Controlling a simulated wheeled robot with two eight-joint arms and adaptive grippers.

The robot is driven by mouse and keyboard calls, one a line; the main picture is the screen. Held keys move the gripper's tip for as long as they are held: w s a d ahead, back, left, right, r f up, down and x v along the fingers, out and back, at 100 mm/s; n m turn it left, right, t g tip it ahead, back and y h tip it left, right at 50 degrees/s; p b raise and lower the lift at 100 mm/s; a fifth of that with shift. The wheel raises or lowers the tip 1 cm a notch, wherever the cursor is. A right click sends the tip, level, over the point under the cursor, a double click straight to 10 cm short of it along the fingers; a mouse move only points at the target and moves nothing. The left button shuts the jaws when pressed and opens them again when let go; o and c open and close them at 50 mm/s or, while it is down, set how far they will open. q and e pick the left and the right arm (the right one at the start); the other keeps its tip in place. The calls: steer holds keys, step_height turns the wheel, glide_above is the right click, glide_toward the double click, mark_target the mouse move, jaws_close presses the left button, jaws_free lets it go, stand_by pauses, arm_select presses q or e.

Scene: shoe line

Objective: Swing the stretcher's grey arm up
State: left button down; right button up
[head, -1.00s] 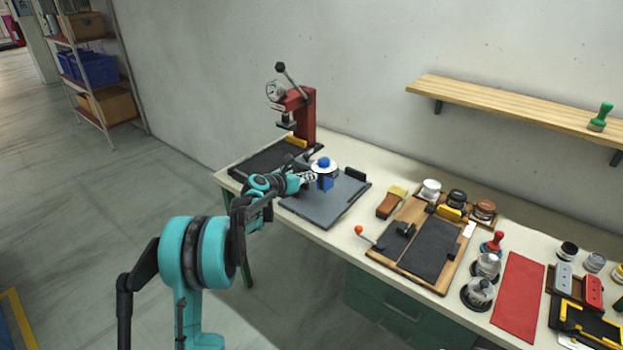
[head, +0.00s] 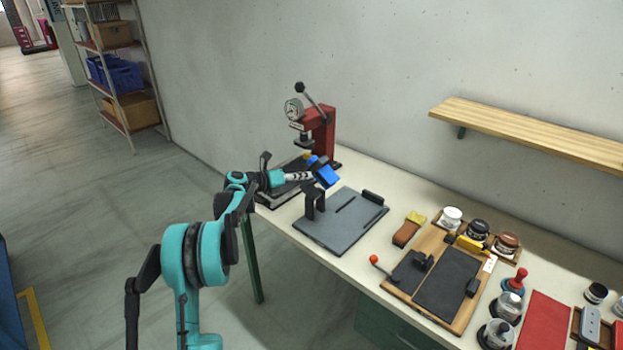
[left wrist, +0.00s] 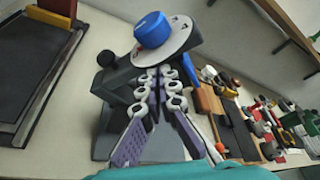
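The stretcher has a dark grey base plate (head: 350,226) on the bench, with an upright dark bracket (head: 314,203) at its left side. Its grey arm (left wrist: 122,82) shows in the left wrist view, with a pale disc (left wrist: 172,46) and a blue knob (left wrist: 153,30). In the head view its blue part (head: 327,176) is tilted and stands above the plate. My left gripper (head: 308,176) is at this raised part. In the left wrist view its fingers (left wrist: 159,76) are drawn together, seemingly on the grey arm; the exact contact is partly hidden. My right gripper is out of view.
A red press (head: 322,132) stands behind, with a dark tray (head: 280,194) before it. A brush (head: 408,230) and a wooden board (head: 408,299) with a red-knobbed lever lie to the right. A wooden shelf (head: 530,134) is on the wall.

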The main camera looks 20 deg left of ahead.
arm_select(q)
steer(key=w+a+f, duration=0.2)
steer(key=a, duration=0.6)
steer(key=shift+w+f, duration=0.35)
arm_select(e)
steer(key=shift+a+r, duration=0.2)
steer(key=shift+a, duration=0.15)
arm_select(q)
steer(key=shift+a+f, duration=0.15)
steer(key=shift+a, duration=0.2)
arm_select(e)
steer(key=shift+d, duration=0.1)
arm_select(q)
steer(key=shift+d, duration=0.15)
